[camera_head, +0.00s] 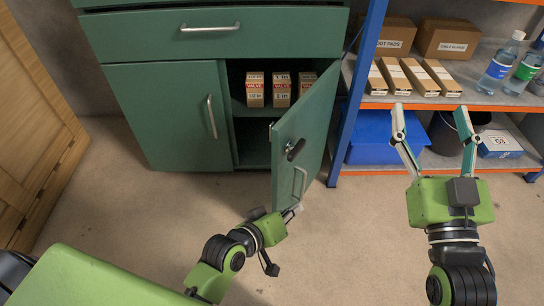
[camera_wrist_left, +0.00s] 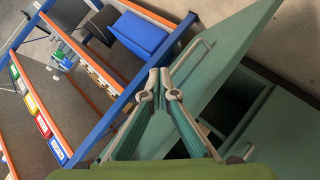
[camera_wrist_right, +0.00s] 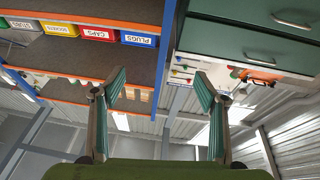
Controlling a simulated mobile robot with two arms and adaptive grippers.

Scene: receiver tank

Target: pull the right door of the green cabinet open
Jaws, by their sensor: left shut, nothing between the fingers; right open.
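The green cabinet (camera_head: 170,110) stands at the back left. Its right door (camera_head: 313,125) is swung part-way out, showing a dark interior with several small boxes (camera_head: 282,88). The door's bar handle (camera_head: 300,182) is on its outer face; the handle also shows in the left wrist view (camera_wrist_left: 193,65). My left gripper (camera_head: 296,209) is shut and empty, close to the lower free edge of the door, just below the handle; I cannot tell whether it touches the door. My right gripper (camera_head: 431,109) is open and empty in front of the shelf rack, well right of the door.
The blue-and-orange shelf rack (camera_head: 358,95) stands right beside the cabinet, its post near the door's hinge side. It holds cartons (camera_head: 450,38), bottles (camera_head: 497,65) and a blue bin (camera_head: 380,137). A wooden crate (camera_head: 35,130) is at left. The floor before the cabinet's left half is clear.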

